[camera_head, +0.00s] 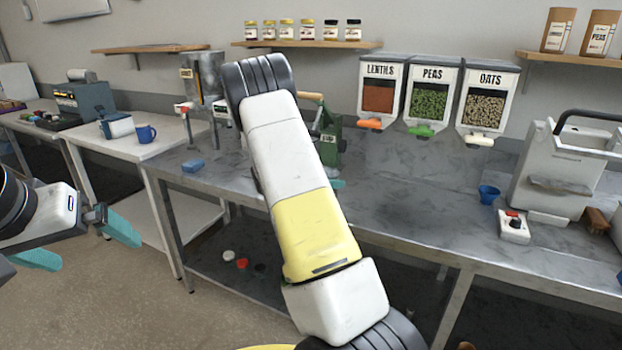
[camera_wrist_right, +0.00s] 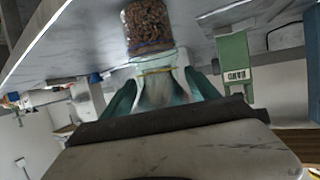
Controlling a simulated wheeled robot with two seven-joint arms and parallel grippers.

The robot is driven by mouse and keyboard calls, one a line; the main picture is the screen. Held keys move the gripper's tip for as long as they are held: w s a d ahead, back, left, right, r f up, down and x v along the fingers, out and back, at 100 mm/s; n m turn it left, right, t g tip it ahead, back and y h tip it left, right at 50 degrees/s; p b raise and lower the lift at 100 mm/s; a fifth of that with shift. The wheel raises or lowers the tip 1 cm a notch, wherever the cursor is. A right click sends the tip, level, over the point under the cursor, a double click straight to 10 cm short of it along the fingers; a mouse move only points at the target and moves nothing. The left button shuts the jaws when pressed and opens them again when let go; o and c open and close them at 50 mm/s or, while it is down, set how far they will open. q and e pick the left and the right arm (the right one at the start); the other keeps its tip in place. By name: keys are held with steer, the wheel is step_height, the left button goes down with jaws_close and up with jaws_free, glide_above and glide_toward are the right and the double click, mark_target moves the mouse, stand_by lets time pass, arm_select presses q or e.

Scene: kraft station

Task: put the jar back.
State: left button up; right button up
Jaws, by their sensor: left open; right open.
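A clear jar (camera_wrist_right: 150,27) with brown, chunky contents shows at the top of the right wrist view. A pale, see-through tapered part (camera_wrist_right: 158,90) lies between it and my palm. My right gripper (camera_wrist_right: 160,78) is open, with its teal fingers either side of this tapered part; I cannot tell whether they touch it. In the head view my right arm hides the jar and most of the right gripper; a teal fingertip (camera_head: 337,183) shows beside the green machine (camera_head: 330,140). My left gripper (camera_head: 82,245) is open and empty at the left, away from the bench.
Small jars (camera_head: 300,31) line a wall shelf (camera_head: 310,44). Lentils, peas and oats dispensers (camera_head: 430,95) hang over the metal bench (camera_head: 410,205). A blue cup (camera_head: 488,194) and a white machine (camera_head: 560,165) stand at the right. The bench middle is largely clear.

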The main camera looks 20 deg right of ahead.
steer(key=w+a+r+n+t+y, duration=0.25)
steer(key=a+r+t+y, duration=0.3)
steer(key=a+r, duration=0.65)
steer(key=s+a+r+n+t+y, duration=0.2)
steer(key=s+a+r+n+y, duration=0.45)
steer(key=a, duration=0.55)
steer(key=s+a+r+n+g+y, duration=0.1)
steer(key=s+a+r+n+y, duration=0.15)
steer(key=s, duration=0.55)
steer(key=s+a+r+n+g+y, duration=0.1)
steer(key=s+a+g+y, duration=0.15)
steer(key=s, duration=0.65)
steer(key=s+d+f+n+g, duration=0.1)
steer(key=s+f, duration=0.1)
steer(key=s, duration=0.5)
steer(key=s+d+f+n+g+h, duration=0.1)
steer(key=s+f, duration=0.1)
steer(key=s, duration=0.5)
steer(key=shift+d+f, duration=0.2)
steer(key=shift+f, duration=0.15)
steer(key=shift+n, duration=0.25)
